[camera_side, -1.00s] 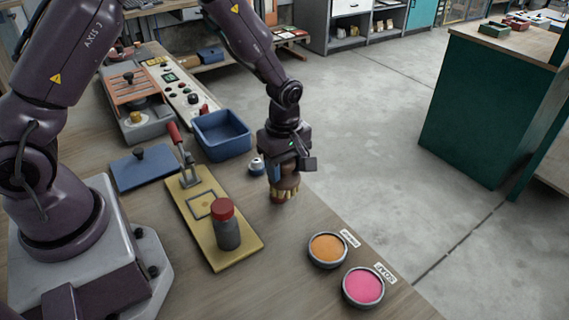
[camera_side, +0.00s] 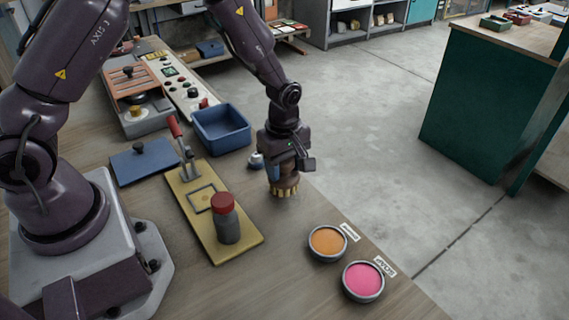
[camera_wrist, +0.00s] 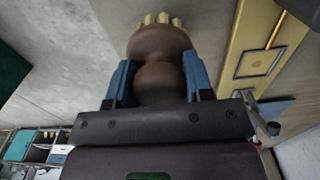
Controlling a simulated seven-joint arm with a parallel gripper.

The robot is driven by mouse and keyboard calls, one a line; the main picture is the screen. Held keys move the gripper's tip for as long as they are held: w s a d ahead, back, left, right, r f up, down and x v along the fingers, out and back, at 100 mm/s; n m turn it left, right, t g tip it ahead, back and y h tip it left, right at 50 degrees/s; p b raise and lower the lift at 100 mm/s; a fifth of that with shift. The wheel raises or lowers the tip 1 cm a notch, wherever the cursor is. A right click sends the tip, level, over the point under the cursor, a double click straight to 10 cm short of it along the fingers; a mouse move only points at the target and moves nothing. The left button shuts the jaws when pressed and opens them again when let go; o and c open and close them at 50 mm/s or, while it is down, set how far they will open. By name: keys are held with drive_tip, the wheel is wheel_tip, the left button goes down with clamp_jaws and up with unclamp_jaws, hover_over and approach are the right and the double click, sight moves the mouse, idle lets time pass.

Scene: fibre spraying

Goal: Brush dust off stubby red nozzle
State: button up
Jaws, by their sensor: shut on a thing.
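My gripper (camera_side: 286,168) is shut on a brush with a rounded brown handle and pale yellow bristles (camera_side: 285,189). In the wrist view the brown handle (camera_wrist: 160,82) sits between my two blue fingers, with the bristles beyond it. The brush points down near the table's right edge; I cannot tell whether the bristles touch the table. A stubby grey cylinder with a red top (camera_side: 226,218), the likely nozzle, stands upright on the yellow board (camera_side: 236,250). The brush is apart from it, to its upper right. Any dust on it is too small to tell.
A red-handled clamp (camera_side: 183,150) rises at the board's far end. Orange (camera_side: 327,243) and pink (camera_side: 363,281) dishes stand at the front right.

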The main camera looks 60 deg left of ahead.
drive_tip(key=shift+w+a, duration=0.15)
drive_tip(key=shift+a, duration=2.2)
drive_tip(key=shift+s+d+f, duration=0.1)
drive_tip(key=shift+s+d, duration=0.05)
drive_tip(key=shift+d, duration=0.75)
drive_tip(key=shift+s+d+f, duration=0.1)
drive_tip(key=shift+d+f, duration=0.05)
drive_tip(key=shift+d, duration=0.75)
drive_tip(key=shift+s+d+f, duration=0.1)
drive_tip(key=shift+s+d, duration=0.05)
drive_tip(key=shift+d, duration=0.75)
drive_tip(key=shift+c, duration=0.2)
drive_tip(key=shift+w+a+r, duration=0.1)
drive_tip(key=shift+r, duration=1.5)
drive_tip(key=shift+w+a+r, duration=0.1)
drive_tip(key=shift+r, duration=1.45)
drive_tip(key=shift+r, duration=1.55)
